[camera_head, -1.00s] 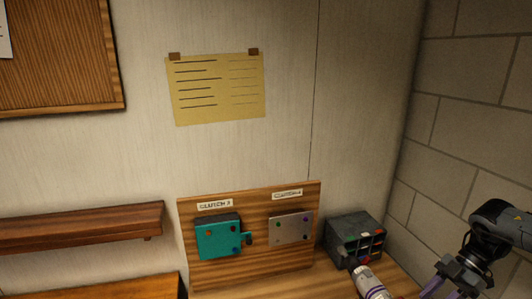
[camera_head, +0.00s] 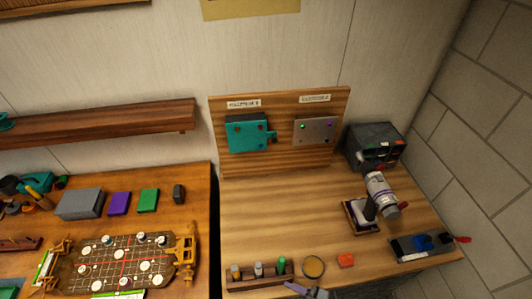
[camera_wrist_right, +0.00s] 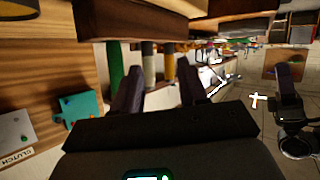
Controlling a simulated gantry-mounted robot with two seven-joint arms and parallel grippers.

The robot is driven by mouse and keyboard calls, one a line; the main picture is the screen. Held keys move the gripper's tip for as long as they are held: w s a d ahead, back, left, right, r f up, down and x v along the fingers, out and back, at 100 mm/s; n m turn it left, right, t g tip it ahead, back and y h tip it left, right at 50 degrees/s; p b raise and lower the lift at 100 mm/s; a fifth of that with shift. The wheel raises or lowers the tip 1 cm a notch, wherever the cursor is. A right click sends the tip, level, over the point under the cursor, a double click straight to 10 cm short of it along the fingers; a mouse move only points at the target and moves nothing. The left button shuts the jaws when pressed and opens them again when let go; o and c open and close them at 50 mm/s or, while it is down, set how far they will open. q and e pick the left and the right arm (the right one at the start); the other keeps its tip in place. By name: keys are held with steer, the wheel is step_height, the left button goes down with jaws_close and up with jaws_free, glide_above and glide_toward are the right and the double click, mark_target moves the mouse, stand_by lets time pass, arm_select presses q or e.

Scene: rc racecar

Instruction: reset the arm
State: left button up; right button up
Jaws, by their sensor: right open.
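My right gripper (camera_wrist_right: 160,88) is open in the right wrist view, with two dark fingers apart and nothing seen between them. Beyond the fingers are green, white and yellow cylinders by a brown block. In the head view only a small part of my right gripper (camera_head: 308,291) shows at the bottom edge, just right of a wooden rack (camera_head: 240,284) with several small cylinders. My left gripper is not seen in the head view. A dark jointed part at the right of the wrist view may be my other arm; I cannot tell.
A wooden panel (camera_head: 290,164) holds a teal box (camera_head: 247,133) and a grey plate (camera_head: 316,131). Mid-bench is clear.

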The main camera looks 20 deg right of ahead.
steer(key=w+d+r+m+g+h, duration=0.1)
steer(key=d+r+m+h, duration=0.3)
steer(key=r+m+h, duration=0.25)
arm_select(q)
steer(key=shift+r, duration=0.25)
arm_select(e)
steer(key=s+d+f+m+g+h, duration=0.1)
steer(key=s+d+f+g+h, duration=0.1)
steer(key=s+d+g, duration=0.2)
steer(key=s+g, duration=0.1)
steer(key=s, duration=0.2)
steer(key=shift+s+f, duration=0.4)
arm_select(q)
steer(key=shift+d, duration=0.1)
arm_select(e)
steer(key=shift+m, duration=0.25)
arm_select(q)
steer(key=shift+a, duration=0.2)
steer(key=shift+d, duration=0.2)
